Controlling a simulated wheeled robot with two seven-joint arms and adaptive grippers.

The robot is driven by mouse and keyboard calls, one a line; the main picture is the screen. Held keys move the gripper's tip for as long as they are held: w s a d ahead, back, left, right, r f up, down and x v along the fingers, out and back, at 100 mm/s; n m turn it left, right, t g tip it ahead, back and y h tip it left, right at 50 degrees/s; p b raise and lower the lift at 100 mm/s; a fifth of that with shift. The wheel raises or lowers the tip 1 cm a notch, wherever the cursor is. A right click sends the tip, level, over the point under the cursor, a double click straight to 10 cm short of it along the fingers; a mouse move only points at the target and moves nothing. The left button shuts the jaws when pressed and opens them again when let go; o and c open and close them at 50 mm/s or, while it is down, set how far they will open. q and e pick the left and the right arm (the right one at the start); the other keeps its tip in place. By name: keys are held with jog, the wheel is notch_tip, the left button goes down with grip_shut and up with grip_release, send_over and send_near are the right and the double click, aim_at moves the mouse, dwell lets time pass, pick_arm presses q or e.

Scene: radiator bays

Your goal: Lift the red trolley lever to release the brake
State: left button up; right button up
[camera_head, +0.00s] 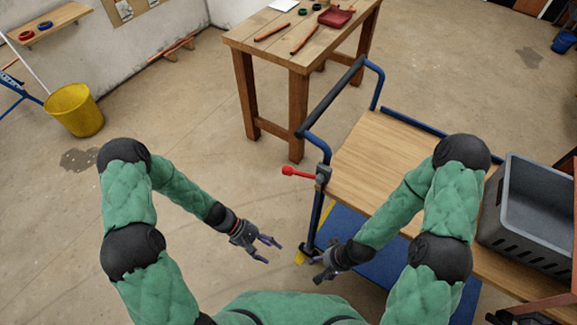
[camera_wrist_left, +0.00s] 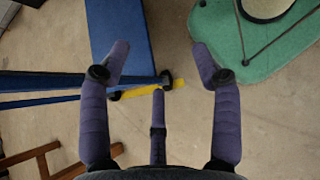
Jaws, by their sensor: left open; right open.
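The red lever (camera_head: 297,172) sticks out to the left from a dark bracket on the near left corner of the trolley (camera_head: 372,158), which has a wooden top, a blue frame and a blue lower shelf. My left gripper (camera_head: 270,251) is open and empty, below and left of the lever, apart from it. The lever does not show there. My right gripper (camera_head: 322,270) is open near the trolley's lower left corner, below the lever.
A grey crate (camera_head: 528,205) stands at the right. A wooden workbench (camera_head: 290,50) with tools and a red tray stands behind the trolley. A yellow bucket (camera_head: 74,110) stands at the far left. The floor left of the lever is clear.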

pick_arm(q)
jog(key=w+r+n+t+h+p, duration=0.2)
jog(key=w+r+n+t+h, duration=0.25)
jog(key=w+r, duration=0.6)
jog(key=n+t+h+p, duration=0.1)
jog(key=n+t+h, duration=0.2)
jog(key=n+t, duration=0.1)
send_near(288, 170)
jog(key=x, duration=0.3)
jog(key=f+b+x, duration=0.1)
jog(key=x, duration=0.3)
jog(key=w+f+x, duration=0.1)
jog(key=x, duration=0.2)
jog(key=shift+b, duration=0.3)
jog(key=shift+r, duration=0.1)
jog(key=shift+m, duration=0.25)
grip_shut()
